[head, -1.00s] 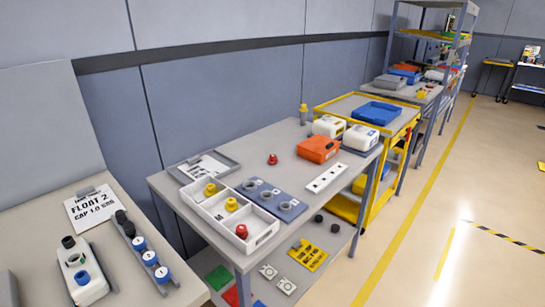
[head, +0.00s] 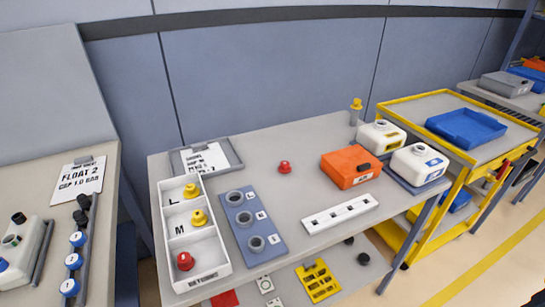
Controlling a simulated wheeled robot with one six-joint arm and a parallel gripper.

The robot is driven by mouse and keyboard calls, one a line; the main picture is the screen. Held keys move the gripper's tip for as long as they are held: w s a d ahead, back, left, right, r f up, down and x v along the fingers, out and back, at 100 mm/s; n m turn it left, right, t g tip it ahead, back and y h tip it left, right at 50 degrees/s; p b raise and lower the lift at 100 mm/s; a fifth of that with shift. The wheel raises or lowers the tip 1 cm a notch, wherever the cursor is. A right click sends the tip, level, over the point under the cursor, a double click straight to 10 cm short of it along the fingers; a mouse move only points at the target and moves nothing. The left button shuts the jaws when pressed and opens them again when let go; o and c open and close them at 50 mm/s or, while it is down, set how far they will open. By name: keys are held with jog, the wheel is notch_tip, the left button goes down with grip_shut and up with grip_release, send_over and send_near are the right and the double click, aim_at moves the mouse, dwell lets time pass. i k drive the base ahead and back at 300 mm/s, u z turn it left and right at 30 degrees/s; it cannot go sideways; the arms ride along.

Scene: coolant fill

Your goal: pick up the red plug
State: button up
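Two red plugs show in the head view. One red plug (head: 284,167) stands alone on the bare grey table top, behind the middle of the table. Another red plug (head: 185,261) sits in the nearest compartment of the white three-part tray (head: 224,262). Yellow plugs sit in the other two compartments, one in the far compartment (head: 191,191) marked L and one in the middle compartment (head: 199,217) marked M. My gripper is not in view.
A blue-grey block with three ring sockets (head: 267,216) lies right of the tray. A clipboard (head: 206,158) lies behind it. An orange box (head: 350,167), white jugs (head: 381,135) and a white strip with square holes (head: 340,214) are to the right. Table around the loose plug is clear.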

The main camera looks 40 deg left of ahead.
aim_at(284, 167)
jog(key=u, duration=0.65)
jog(key=i, duration=0.9)
jog(key=u, duration=1.55)
jog(key=i, duration=0.45)
jog(key=u, duration=0.4)
